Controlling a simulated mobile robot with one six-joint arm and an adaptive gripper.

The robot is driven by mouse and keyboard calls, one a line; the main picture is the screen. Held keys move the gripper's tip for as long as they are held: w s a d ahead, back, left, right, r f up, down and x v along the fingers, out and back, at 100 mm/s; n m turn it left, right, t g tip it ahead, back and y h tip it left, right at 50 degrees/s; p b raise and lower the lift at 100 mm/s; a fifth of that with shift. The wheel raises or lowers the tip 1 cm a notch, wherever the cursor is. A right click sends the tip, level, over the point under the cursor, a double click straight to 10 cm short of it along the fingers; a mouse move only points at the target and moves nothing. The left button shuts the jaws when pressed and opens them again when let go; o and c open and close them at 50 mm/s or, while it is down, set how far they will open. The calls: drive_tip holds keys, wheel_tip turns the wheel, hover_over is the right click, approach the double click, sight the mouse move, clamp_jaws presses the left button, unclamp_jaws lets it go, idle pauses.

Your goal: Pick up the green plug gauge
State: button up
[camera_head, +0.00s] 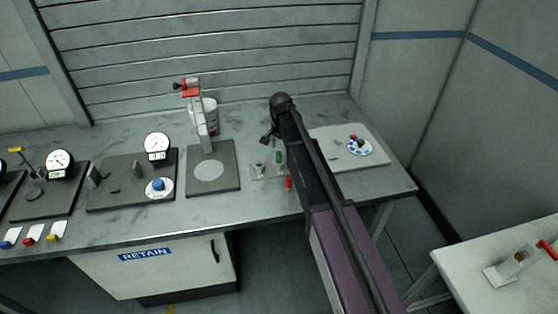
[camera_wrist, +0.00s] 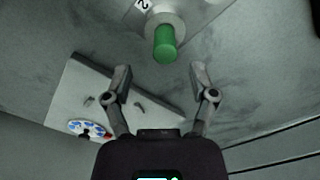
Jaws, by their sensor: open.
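The green plug gauge (camera_wrist: 165,42) stands in a pale round seat on a light plate, ahead of my gripper in the wrist view. In the head view the green plug gauge (camera_head: 279,157) shows small, just left of my arm. My gripper (camera_wrist: 160,80) is open and empty, with its two fingers spread on either side below the gauge in the wrist picture. The fingers do not touch the gauge. In the head view my gripper (camera_head: 268,138) is partly hidden by my own arm near the light plate.
A red piece (camera_head: 289,183) is close to the green gauge. A pale board (camera_head: 375,160) with a blue-dotted disc (camera_head: 360,147) lies to the right. A grey stand with a red top (camera_head: 200,120) is left, beside dial gauges (camera_head: 158,146). The bench front between is clear.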

sight(278, 153)
drive_tip(key=shift+s+a+f+b, duration=0.1)
drive_tip(key=shift+a+f+b, duration=0.1)
drive_tip(key=shift+f+b, duration=0.6)
drive_tip(key=shift+s+a+f+b, duration=0.1)
drive_tip(key=shift+a+f+b, duration=0.1)
drive_tip(key=shift+f+b, duration=1.45)
drive_tip(key=shift+f, duration=0.1)
clamp_jaws()
